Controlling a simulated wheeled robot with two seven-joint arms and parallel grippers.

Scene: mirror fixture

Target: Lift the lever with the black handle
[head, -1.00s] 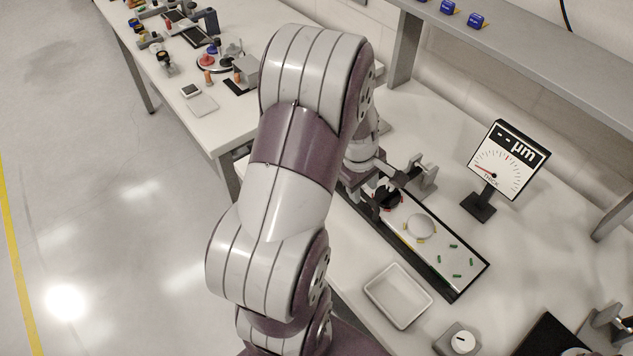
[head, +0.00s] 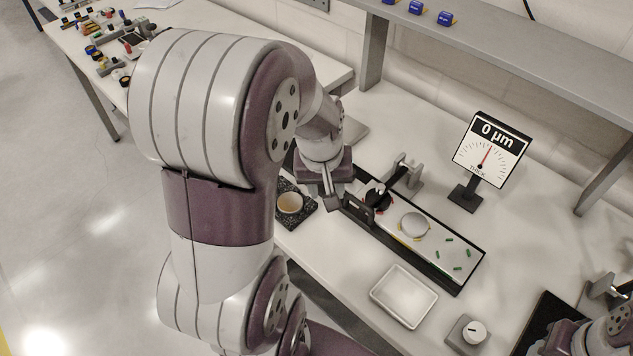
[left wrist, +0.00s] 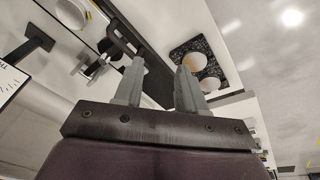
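The mirror fixture is a long black-framed white board (head: 440,244) on the bench, with a round mirror (head: 414,226) on it. A dark round part with red at its edge (head: 377,196) sits at the board's far left end; I cannot clearly tell the black lever handle from the dark parts here. My left gripper (head: 332,200) is just left of this end. In the left wrist view its two grey fingers (left wrist: 158,88) are apart with nothing held between them, and a dark bar (left wrist: 122,38) lies beyond them.
A gauge display (head: 491,150) reading 0 µm stands behind the board. A grey bracket (head: 406,172) is close behind the dark part. A speckled plate with a beige cup (head: 290,203) lies left of my gripper. A white tray (head: 404,296) and a knob box (head: 468,334) are in front.

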